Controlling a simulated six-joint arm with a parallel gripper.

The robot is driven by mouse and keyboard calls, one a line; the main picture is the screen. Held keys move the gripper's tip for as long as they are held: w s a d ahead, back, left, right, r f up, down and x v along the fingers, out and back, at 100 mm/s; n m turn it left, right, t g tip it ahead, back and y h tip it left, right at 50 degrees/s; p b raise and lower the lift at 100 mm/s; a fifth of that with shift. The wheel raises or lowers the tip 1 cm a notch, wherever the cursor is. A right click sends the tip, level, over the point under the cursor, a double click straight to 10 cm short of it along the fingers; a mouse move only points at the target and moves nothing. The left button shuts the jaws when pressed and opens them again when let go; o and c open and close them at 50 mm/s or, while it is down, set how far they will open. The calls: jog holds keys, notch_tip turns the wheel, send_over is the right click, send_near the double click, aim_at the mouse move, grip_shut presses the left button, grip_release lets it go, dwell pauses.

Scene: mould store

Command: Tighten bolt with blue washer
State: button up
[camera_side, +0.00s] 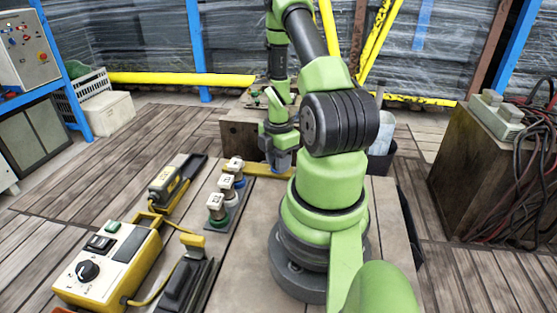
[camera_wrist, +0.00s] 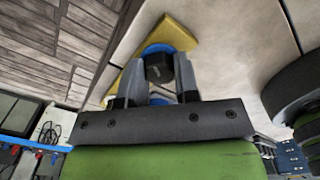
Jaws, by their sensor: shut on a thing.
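In the wrist view, a dark round bolt (camera_wrist: 158,68) sits between the two grey fingers of my gripper (camera_wrist: 160,72), with a blue washer (camera_wrist: 156,48) showing as a ring behind it. My gripper is shut on this bolt. A yellow plate (camera_wrist: 176,33) lies just beyond the washer. In the side view my gripper (camera_side: 281,163) points down at the yellow plate (camera_side: 256,170), beside my base. The bolt and washer are hard to make out there, and I cannot tell how far the bolt is seated.
Several white-topped pieces with coloured rings stand on a dark rack (camera_side: 217,222) left of the plate. A yellow control box (camera_side: 110,264) with a knob and a yellow-black tool (camera_side: 172,184) lie further left. A cabled crate (camera_side: 480,165) stands at right. The tabletop between rack and base is clear.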

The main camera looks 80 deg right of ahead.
jog(key=m, duration=0.6)
jog(key=shift+m, duration=0.3)
jog(key=m, duration=1.2)
jog(key=shift+m, duration=0.3)
jog(key=m, duration=1.1)
jog(key=shift+m, duration=0.4)
jog(key=m, duration=1)
jog(key=shift+m, duration=0.4)
jog(key=m, duration=0.5)
jog(key=shift+m, duration=0.4)
